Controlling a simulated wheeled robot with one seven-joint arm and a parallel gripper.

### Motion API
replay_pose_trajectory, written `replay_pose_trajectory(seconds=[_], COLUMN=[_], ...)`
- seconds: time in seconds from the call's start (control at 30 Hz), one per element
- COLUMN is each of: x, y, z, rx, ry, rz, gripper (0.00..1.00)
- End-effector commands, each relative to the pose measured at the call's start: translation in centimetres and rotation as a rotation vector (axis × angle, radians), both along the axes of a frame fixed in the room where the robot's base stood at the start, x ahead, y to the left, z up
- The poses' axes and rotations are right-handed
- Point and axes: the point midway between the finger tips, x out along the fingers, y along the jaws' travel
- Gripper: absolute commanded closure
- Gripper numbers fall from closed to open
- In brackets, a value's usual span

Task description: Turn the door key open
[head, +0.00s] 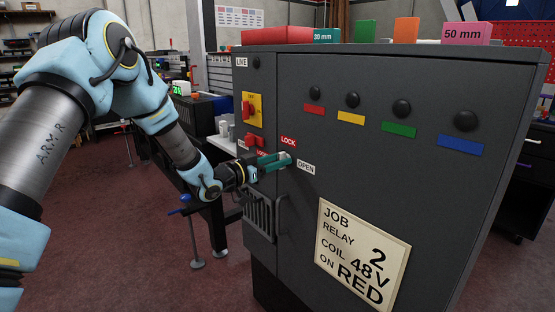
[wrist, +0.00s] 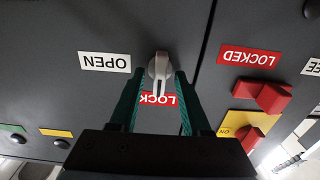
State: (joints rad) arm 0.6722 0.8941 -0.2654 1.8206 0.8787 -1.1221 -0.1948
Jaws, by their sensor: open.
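The door key (wrist: 159,68) is a grey knob with a long pointer on the dark cabinet door, near the door edge. In the wrist view its pointer lies over the red LOCK label (wrist: 170,100); the white OPEN label (wrist: 104,62) is off to the left. My gripper (wrist: 160,77) has its two green fingers open, one on each side of the key, with a visible gap on both sides. In the head view my gripper (head: 276,160) reaches the door between the LOCK label (head: 288,141) and the OPEN label (head: 306,168), and its fingers mostly hide the key.
A red switch on a yellow plate (head: 252,108) and red LOCKED-side hardware (head: 254,139) sit left of the key. A vent grille (head: 259,216) is below. Coloured blocks stand on the cabinet (head: 462,70), and a job card (head: 362,252) is on its front.

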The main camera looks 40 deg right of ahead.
Motion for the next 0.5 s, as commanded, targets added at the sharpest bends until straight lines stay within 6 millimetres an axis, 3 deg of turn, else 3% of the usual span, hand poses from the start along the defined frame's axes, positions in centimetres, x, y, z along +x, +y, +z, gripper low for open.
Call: replay_pose_trajectory(seconds=[0.23, 0.5], x=[0.00, 0.00], y=[-0.06, -0.04], z=[-0.05, -0.04], rx=[0.000, 0.000], ry=[0.000, 0.000], rz=[0.000, 0.000], gripper=[0.53, 0.82])
